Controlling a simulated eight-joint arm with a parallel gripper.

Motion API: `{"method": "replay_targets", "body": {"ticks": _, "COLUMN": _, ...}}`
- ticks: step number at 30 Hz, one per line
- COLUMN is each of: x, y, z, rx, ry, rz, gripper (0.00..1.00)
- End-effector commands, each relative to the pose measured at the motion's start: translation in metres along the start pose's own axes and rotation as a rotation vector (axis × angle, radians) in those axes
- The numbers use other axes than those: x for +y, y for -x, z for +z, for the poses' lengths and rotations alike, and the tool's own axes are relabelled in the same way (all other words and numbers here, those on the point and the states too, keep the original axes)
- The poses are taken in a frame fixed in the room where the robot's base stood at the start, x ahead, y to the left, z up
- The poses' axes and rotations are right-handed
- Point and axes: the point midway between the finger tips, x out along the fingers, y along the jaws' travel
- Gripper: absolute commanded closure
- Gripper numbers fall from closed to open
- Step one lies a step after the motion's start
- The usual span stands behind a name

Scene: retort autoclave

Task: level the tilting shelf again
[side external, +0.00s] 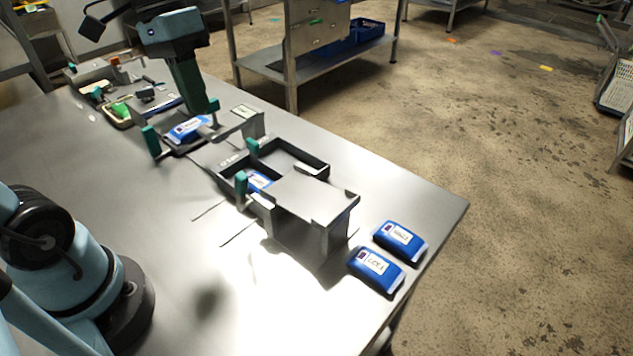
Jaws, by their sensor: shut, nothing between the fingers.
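My gripper (190,110) hangs at the upper left, with its dark green fingers together and pointing down. It is just above or behind a blue labelled pouch (188,130), and I cannot tell whether they touch. That pouch lies on a low dark support (172,152) with teal uprights at its ends. Nearer, a dark-walled tray (312,165) stands beside a grey box-like stand (312,198); two teal uprights are at its left. Another blue pouch (259,181) shows partly there, mostly hidden. I cannot tell for sure which part is the tilting shelf or its tilt.
Two blue labelled pouches (376,268) (399,240) lie near the right edge of the steel table (425,205). Small clutter and a tray with a green item (120,110) are at the far left.

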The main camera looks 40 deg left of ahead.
Motion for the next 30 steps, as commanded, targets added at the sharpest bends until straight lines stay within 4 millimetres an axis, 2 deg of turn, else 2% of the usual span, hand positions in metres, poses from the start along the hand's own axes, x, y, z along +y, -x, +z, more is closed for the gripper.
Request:
{"method": "replay_targets", "body": {"ticks": 3, "x": 0.0, "y": -0.021, "z": 0.0, "rx": 0.0, "ry": -0.004, "rz": 0.0, "gripper": 1.0}}
{"method": "replay_targets", "body": {"ticks": 13, "x": 0.0, "y": -0.073, "z": 0.0, "rx": -0.002, "ry": -0.005, "rz": -0.001, "gripper": 1.0}}
{"method": "replay_targets", "body": {"ticks": 21, "x": 0.028, "y": -0.089, "z": 0.0, "rx": -0.002, "ry": -0.007, "rz": -0.001, "gripper": 1.0}}
{"method": "replay_targets", "body": {"ticks": 30, "x": 0.035, "y": -0.093, "z": 0.0, "rx": -0.002, "ry": -0.003, "rz": -0.001, "gripper": 1.0}}
